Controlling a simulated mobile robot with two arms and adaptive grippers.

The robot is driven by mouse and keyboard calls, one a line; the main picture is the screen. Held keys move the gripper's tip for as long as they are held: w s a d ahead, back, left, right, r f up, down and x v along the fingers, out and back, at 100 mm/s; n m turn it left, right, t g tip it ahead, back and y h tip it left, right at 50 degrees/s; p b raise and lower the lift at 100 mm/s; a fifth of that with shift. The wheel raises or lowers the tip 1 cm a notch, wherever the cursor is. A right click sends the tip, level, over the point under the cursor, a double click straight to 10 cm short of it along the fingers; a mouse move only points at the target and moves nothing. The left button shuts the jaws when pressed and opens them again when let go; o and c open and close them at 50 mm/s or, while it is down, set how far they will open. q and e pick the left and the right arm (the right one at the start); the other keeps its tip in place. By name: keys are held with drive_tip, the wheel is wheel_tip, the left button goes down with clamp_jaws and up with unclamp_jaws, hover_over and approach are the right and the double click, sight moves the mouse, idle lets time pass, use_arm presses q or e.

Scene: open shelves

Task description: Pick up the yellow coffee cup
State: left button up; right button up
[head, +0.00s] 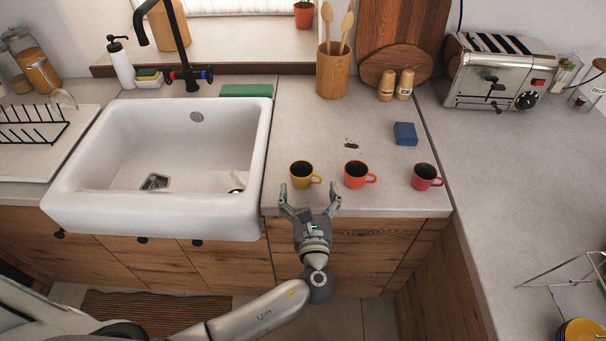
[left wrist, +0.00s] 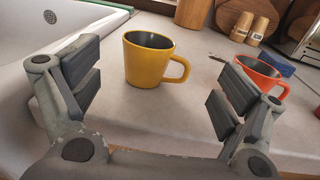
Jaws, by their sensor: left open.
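The yellow coffee cup (head: 301,175) stands upright on the counter just right of the sink, its handle to the right. In the left wrist view the yellow cup (left wrist: 147,62) stands beyond and between my open fingers, with clear space before it. My left gripper (head: 311,198) is open and empty at the counter's front edge, just in front of the cup. Its two fingers also frame the left wrist view (left wrist: 158,88). My right gripper is not in view.
An orange cup (head: 357,175) stands close to the right, and a red cup (head: 425,177) farther right. The white sink (head: 254,150) is to the left. A blue block (head: 405,134), wooden utensil holder (head: 333,75) and toaster (head: 495,75) stand behind. The counter behind the cup is mostly clear.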

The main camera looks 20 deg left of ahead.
sight(306, 180)
use_arm(q)
drive_tip(key=p+x, duration=0.1)
drive_tip(key=x, duration=0.4)
drive_tip(key=shift+s+a+p, duration=0.1)
drive_tip(key=shift+a+p, duration=0.05)
drive_tip(key=shift+p, duration=0.25)
drive_tip(key=shift+w+f, duration=0.2)
drive_tip(key=shift+c, duration=0.7)
drive_tip(key=c, duration=1)
drive_tip(key=shift+r, duration=0.15)
drive_tip(key=shift+c, duration=0.2)
drive_tip(key=shift+r, duration=0.5)
drive_tip(key=s+r, duration=0.1)
drive_tip(key=r, duration=0.1)
drive_tip(key=s+r, duration=0.2)
drive_tip(key=r, duration=0.1)
drive_tip(key=s+d+r, duration=0.1)
drive_tip(key=s+r, duration=0.1)
drive_tip(key=shift+d+r+b, duration=0.1)
drive_tip(key=shift+r+b, duration=0.25)
drive_tip(key=s+r, duration=0.1)
drive_tip(key=s, duration=0.2)
drive_tip(key=s+d+r+b, duration=0.1)
drive_tip(key=s, duration=0.1)
drive_tip(key=s+d+r, duration=0.1)
drive_tip(key=s+r, duration=0.1)
drive_tip(key=s, duration=0.1)
drive_tip(key=shift+s+d+r+b, duration=0.1)
drive_tip(key=shift+s+d+b, duration=0.1)
drive_tip(key=shift+s+b, duration=0.1)
